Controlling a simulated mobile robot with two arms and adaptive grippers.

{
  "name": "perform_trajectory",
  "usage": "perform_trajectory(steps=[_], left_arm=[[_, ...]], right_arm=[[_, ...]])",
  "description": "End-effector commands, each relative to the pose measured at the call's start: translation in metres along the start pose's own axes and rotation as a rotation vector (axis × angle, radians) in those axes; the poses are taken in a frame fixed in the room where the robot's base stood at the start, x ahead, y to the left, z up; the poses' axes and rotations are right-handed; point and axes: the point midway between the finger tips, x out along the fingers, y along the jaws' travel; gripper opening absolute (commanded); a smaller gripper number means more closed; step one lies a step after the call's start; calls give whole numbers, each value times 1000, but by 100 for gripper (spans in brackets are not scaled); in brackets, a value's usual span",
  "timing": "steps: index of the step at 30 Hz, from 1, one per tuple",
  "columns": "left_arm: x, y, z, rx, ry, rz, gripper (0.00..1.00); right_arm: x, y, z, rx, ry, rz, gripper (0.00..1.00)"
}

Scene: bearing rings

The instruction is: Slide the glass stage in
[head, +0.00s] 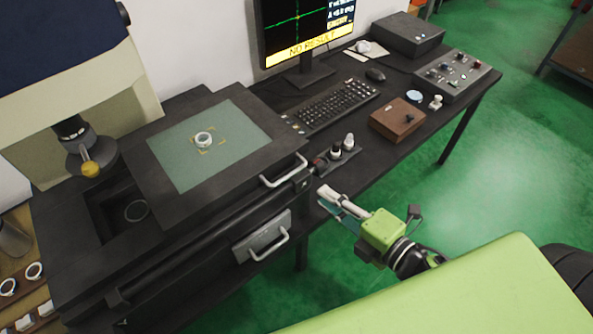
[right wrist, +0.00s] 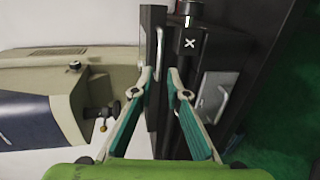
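The glass stage is a black frame (head: 165,203) around a greenish glass plate (head: 178,150), with a metal ring (head: 204,139) on the glass. It sits to the right of the lens, and its silver handle (head: 284,170) is on its right front edge. My right gripper (head: 324,198) is right of the handle, apart from it, over the table's front side. In the right wrist view, my right gripper (right wrist: 160,73) is open with a narrow gap, and the handle (right wrist: 159,50) shows just beyond the fingertips. My left gripper is not in view.
The microscope head's lens (head: 78,135) overhangs the left part of the base, near a dark recess (head: 120,212). A second handle (head: 268,246) is on a grey panel below the stage. Small knobs (head: 342,150), a brown box (head: 397,119) and a keyboard (head: 336,104) stand to the right. The monitor (head: 308,30) reads "NO RESULT".

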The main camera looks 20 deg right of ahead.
Motion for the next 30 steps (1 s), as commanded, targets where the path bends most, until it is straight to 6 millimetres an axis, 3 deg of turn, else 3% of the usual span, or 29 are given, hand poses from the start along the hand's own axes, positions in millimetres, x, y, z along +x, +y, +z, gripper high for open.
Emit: perform_trajectory(steps=[21,30], left_arm=[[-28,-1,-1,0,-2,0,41],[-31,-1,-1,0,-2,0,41]], right_arm=[[105,2,1,1,-2,0,15],[125,0,0,1,-1,-2,15]])
